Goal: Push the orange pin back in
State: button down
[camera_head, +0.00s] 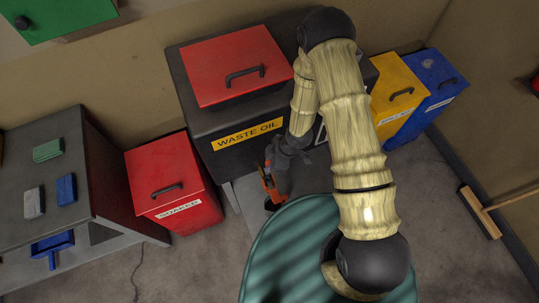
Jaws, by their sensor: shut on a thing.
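My gripper (269,168) reaches down in front of the black waste oil bin, left of my arm. It is shut at a small orange piece (269,187), which I take to be the orange pin. The fingers partly hide the orange piece, and how far in it sits cannot be told at this size. A dark round part (271,204) shows just below it, close to the rim of the teal ribbed drum.
The teal drum (290,250) fills the lower middle. The black bin (198,103) with a red lid stands behind. A red bin (177,212) and grey bench (85,150) are left; yellow (391,89) and blue (436,75) bins and a broom (480,212) are right.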

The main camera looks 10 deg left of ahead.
jog(key=shift+s+a+r, duration=0.15)
jog(key=shift+s+a, duration=0.05)
jog(key=shift+s, duration=0.2)
jog(key=shift+w+f+b, duration=0.1)
jog(key=shift+f+b, duration=1)
jog(key=shift+f, duration=0.45)
jog(key=shift+f+b, duration=1)
jog(key=shift+f, duration=0.15)
jog(key=shift+f+b, duration=0.9)
jog(key=shift+f, duration=0.15)
jog(key=shift+f+b, duration=1.55)
jog(key=shift+f, duration=0.2)
